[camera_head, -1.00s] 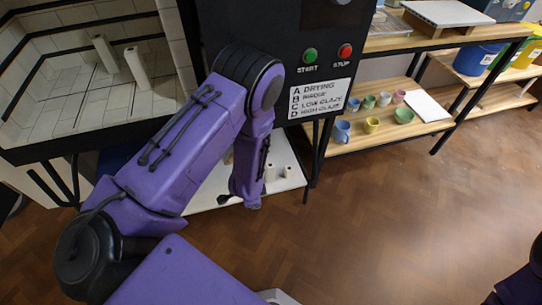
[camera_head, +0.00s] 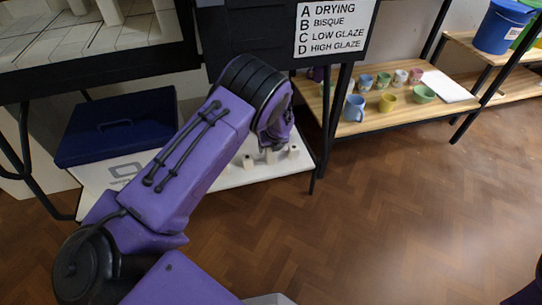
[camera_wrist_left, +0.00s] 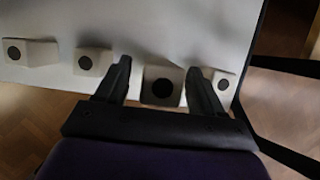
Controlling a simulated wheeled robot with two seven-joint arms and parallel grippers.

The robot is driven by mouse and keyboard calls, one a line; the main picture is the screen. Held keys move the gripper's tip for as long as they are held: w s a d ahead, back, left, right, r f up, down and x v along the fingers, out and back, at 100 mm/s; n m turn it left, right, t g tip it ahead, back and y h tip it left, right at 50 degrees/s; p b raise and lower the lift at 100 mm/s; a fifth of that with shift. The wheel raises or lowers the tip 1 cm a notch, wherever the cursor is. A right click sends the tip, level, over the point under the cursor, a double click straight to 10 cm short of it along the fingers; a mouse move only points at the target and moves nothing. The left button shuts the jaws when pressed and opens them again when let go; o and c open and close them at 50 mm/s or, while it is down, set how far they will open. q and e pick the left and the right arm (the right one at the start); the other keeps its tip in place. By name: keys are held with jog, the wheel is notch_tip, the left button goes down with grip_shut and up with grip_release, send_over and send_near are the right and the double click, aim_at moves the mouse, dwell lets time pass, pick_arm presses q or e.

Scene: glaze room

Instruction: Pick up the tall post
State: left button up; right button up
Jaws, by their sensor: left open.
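Several pale posts with dark round holes in their tops stand on a white shelf. In the left wrist view one post (camera_wrist_left: 162,86) is between the two fingers of my left gripper (camera_wrist_left: 159,68); its top looks larger than the others, so it is probably the tall post. The fingers are apart, on either side of it, and I cannot tell whether they touch it. Other posts stand to the left (camera_wrist_left: 92,62) and right (camera_wrist_left: 222,84). In the head view short posts (camera_head: 293,152) show beyond my left wrist, which hides the left gripper. My right gripper is out of view.
The white shelf (camera_head: 235,178) lies under the black kiln body, with a black leg (camera_head: 328,130) at its right. A blue-lidded box (camera_head: 115,125) stands left. A wooden shelf with mugs (camera_head: 355,108) is right. The floor in front is clear.

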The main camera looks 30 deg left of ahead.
pick_arm(q)
jog(key=x, duration=0.2)
jog(key=shift+f, duration=0.4)
jog(key=shift+r, duration=0.1)
jog(key=c, duration=1.2)
jog(key=shift+r, duration=0.1)
